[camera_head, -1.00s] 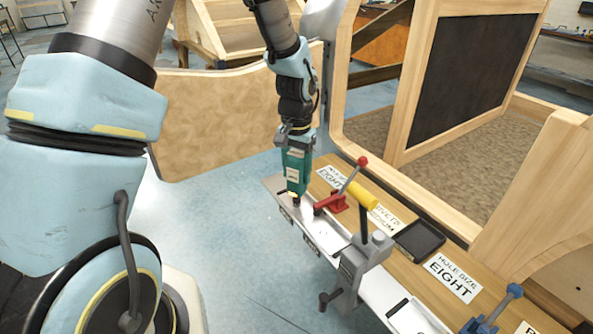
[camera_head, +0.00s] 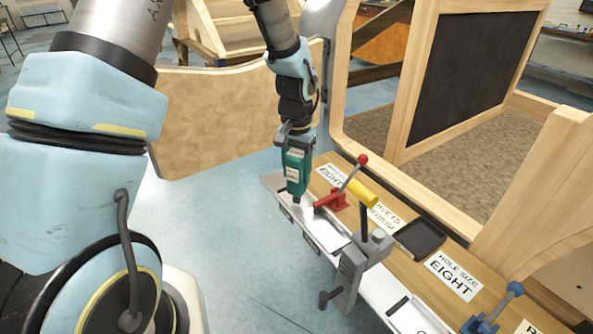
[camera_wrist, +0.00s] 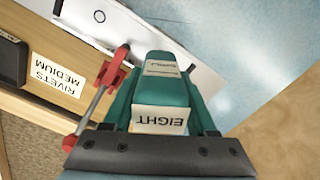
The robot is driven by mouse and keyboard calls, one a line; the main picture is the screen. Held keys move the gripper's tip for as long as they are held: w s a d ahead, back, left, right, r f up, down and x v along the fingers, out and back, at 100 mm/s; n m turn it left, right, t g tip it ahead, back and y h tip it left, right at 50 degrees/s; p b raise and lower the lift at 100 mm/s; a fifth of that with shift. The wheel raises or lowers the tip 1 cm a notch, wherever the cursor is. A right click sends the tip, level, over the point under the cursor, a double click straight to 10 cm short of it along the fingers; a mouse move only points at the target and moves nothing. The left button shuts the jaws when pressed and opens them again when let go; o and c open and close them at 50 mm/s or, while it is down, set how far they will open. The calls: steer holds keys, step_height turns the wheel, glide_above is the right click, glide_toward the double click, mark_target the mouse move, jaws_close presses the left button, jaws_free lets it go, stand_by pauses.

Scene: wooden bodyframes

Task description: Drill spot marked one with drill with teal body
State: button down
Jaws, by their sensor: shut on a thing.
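A drill with a teal body (camera_head: 297,168) is held upright in my gripper (camera_head: 296,140), its tip pointing down at the metal plate (camera_head: 277,186) on the bench's near edge. In the wrist view the teal drill (camera_wrist: 160,85) carries a label reading EIGHT and sits between the fingers of my gripper (camera_wrist: 162,130). The drill's tip is close to the plate beside the red clamp; I cannot tell if it touches. The spot marked one cannot be made out; the drill hides part of the plate.
A red toggle clamp (camera_head: 338,197) stands just right of the drill. A grey clamp with a yellow handle (camera_head: 362,193) is further right. A black tray (camera_head: 419,240), paper labels and a blue clamp (camera_head: 490,311) lie along the bench. Open floor is left of it.

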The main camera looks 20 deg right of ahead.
mark_target(296, 153)
steer(key=shift+f, duration=0.35)
stand_by(0.4)
steer(key=shift+r, duration=0.2)
steer(key=shift+r, duration=0.35)
steer(key=shift+r+p, duration=1.25)
steer(key=shift+r, duration=0.1)
steer(key=shift+r+p, duration=1.85)
steer(key=shift+r, duration=0.55)
